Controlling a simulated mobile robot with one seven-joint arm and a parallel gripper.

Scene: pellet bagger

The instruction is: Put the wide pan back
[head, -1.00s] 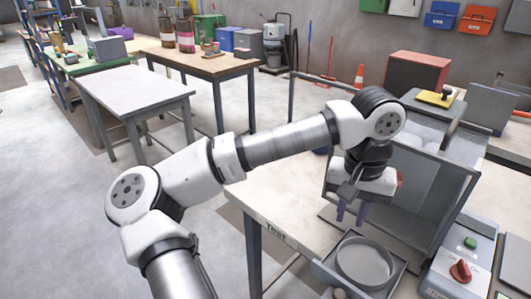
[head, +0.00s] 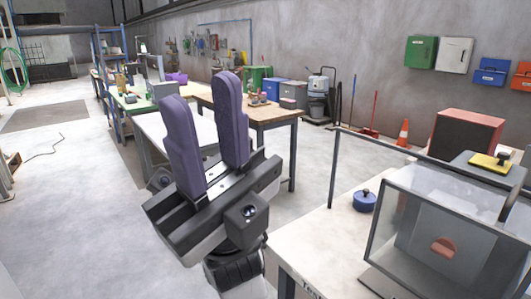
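My gripper (head: 202,95) is raised in the middle left of the head view, close to the camera, with its two purple fingers pointing up. The fingers stand apart with nothing between them, so it is open and empty. The wide pan is not in view now. The near part of the test bench (head: 312,262), with the square tray where a round grey pan showed earlier, lies below the frame.
A clear-sided box (head: 396,226) with an orange-red piece (head: 444,247) stands on the bench at right. A blue knobbed object (head: 364,201) sits behind it. A dark metal frame (head: 332,170) rises from the bench. Open floor lies left.

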